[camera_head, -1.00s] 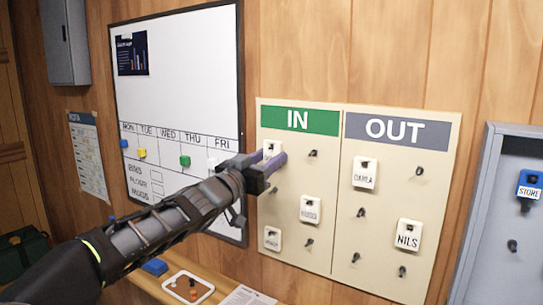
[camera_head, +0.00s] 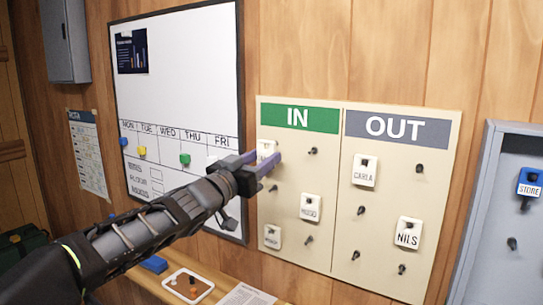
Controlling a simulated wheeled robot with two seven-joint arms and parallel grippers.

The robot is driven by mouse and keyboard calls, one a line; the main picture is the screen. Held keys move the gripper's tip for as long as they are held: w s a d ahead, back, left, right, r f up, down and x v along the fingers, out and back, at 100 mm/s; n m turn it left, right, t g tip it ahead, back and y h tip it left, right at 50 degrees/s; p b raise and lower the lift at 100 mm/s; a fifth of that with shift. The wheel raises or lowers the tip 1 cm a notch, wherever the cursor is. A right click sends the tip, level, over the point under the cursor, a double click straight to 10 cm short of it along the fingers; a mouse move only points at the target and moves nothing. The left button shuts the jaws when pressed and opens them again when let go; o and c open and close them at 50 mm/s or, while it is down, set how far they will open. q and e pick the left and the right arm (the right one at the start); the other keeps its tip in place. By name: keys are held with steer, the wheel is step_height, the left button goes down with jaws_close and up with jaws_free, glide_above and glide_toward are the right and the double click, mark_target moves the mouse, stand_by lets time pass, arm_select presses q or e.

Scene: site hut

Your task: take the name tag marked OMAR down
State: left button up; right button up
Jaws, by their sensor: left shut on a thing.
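The in/out board (camera_head: 325,225) hangs on the wall, with a green IN panel and a grey OUT panel. My left gripper (camera_head: 268,166) is shut on a white name tag (camera_head: 265,147) at the upper left of the IN side. The fingers cover much of that tag, and I cannot read its name. Also on the IN side are a middle tag (camera_head: 311,208) and a lower left tag (camera_head: 272,237), with lettering too small to be sure of. On the OUT side hang the CARLA tag (camera_head: 364,171) and the NILS tag (camera_head: 408,233). My right gripper is out of view.
Bare black pegs stick out of the board. A whiteboard (camera_head: 185,65) with coloured magnets is left of it. A shelf below holds a white tray (camera_head: 188,286), a blue object (camera_head: 154,264) and a paper (camera_head: 247,295). A grey cabinet (camera_head: 510,215) with a blue STORE tag (camera_head: 530,183) is at right.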

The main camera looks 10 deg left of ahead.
mark_target(265, 154)
arm_select(q)
steer(key=shift+r+v, duration=0.15)
steer(key=shift+v, duration=0.95)
steer(key=shift+r+v, duration=0.2)
steer(key=shift+v, duration=0.85)
